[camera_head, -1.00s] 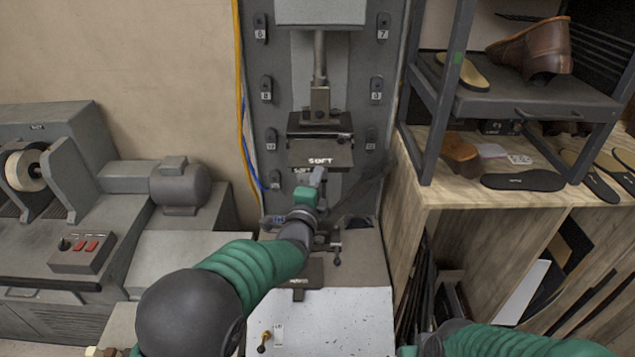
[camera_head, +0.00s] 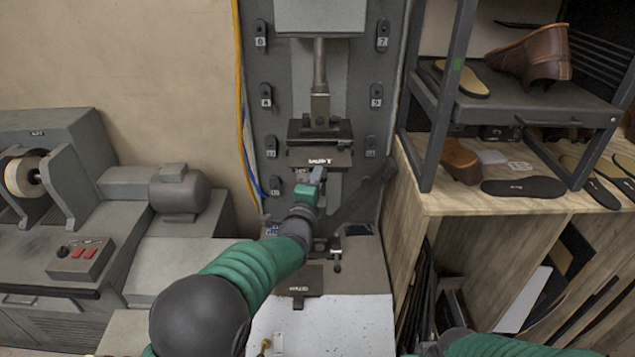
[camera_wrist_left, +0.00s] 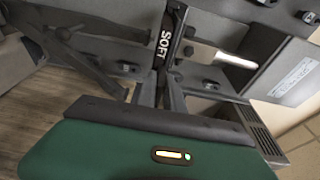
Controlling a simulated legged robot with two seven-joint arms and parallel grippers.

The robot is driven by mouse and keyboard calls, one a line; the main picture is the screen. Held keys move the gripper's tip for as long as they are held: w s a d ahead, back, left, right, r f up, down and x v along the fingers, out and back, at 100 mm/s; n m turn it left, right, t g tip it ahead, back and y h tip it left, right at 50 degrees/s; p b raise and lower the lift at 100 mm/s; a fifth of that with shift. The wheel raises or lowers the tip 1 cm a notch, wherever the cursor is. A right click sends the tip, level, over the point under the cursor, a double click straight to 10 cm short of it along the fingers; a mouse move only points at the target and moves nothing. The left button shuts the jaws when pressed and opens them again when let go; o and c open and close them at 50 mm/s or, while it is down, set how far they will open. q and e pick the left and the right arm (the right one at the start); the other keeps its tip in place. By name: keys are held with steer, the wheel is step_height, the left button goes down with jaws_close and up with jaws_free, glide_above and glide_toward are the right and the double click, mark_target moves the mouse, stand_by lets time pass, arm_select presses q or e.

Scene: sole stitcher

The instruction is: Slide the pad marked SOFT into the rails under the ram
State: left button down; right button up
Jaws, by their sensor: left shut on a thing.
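The pad marked SOFT (camera_head: 320,160) is a dark plate with white lettering, just below the block under the ram (camera_head: 320,105). My left gripper (camera_head: 318,175) is shut on it from the front. In the left wrist view the SOFT lettering (camera_wrist_left: 164,45) runs vertically along the pad's narrow edge, between grey machine parts. The rails are hard to make out, and I cannot tell whether the pad is engaged in them. My right gripper is out of view; only part of its arm shows at the bottom right.
Another dark pad (camera_head: 298,284) lies lower on the machine's front, its lettering unclear. A dark slanted lever (camera_head: 362,197) stands right of my gripper. A wooden shelf (camera_head: 490,197) with soles and shoes is at the right. A grinder (camera_head: 75,200) is at the left.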

mark_target(317, 158)
arm_select(q)
steer(key=shift+w+r, duration=0.1)
steer(key=shift+r, duration=0.05)
steer(key=shift+a+x, duration=0.2)
steer(key=shift+x, duration=0.8)
steer(key=shift+a+x, duration=0.25)
steer(key=shift+x, duration=0.7)
steer(key=shift+w+b, duration=0.2)
steer(key=shift+b, duration=0.1)
steer(key=shift+w, duration=0.5)
steer(key=shift+w+r, duration=0.1)
steer(key=shift+w, duration=0.05)
steer(key=shift+a+x, duration=0.25)
steer(key=shift+x, duration=0.9)
steer(key=shift+w, duration=0.2)
